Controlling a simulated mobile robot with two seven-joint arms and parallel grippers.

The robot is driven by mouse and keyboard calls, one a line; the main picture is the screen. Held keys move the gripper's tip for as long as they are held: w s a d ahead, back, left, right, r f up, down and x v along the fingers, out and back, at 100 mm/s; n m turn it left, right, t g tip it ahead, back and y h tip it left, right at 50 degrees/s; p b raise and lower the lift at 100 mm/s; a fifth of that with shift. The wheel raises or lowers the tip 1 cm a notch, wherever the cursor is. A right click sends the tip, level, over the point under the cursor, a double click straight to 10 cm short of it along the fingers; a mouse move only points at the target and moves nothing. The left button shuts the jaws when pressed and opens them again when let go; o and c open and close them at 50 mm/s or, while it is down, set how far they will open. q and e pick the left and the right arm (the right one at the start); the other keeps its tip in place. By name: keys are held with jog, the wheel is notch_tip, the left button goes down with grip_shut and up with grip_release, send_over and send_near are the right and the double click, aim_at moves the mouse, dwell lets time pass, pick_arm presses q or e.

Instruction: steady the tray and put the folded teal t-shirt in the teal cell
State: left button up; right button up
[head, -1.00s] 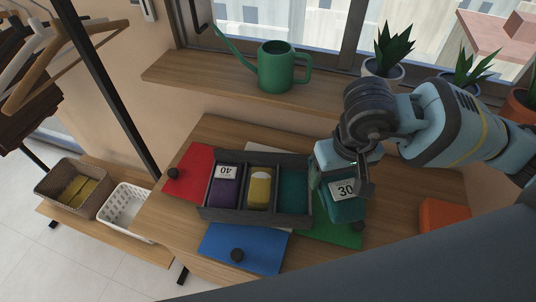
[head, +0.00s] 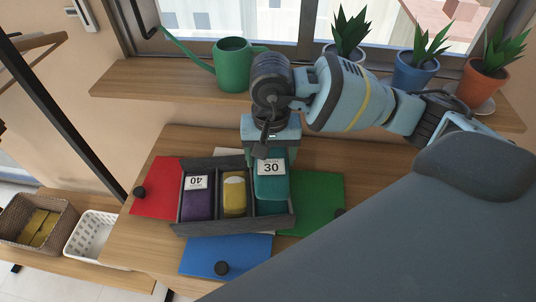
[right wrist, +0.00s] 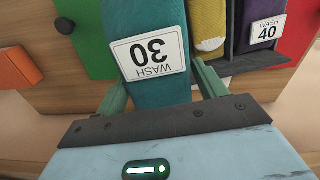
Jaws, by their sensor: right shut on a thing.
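The folded teal t-shirt (head: 270,188) has a white label reading 30. My right gripper (head: 270,150) is shut on its far end. The shirt is at the rightmost, teal cell of the dark tray (head: 208,227); I cannot tell how far it is inside. In the right wrist view, the shirt (right wrist: 145,18) lies between the two green fingers of the gripper (right wrist: 160,88). The tray's other cells hold a purple folded item (head: 198,205) labelled 40 and a yellow one (head: 234,198). My left gripper is not in view.
Red (head: 155,188), blue (head: 215,255) and green (head: 318,205) sheets lie around the tray, with dark knobs on them. A green watering can (head: 232,68) and potted plants stand on the shelf behind. Two baskets are at lower left.

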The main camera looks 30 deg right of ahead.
jog(key=shift+f+b, duration=0.65)
jog(key=shift+f, duration=0.75)
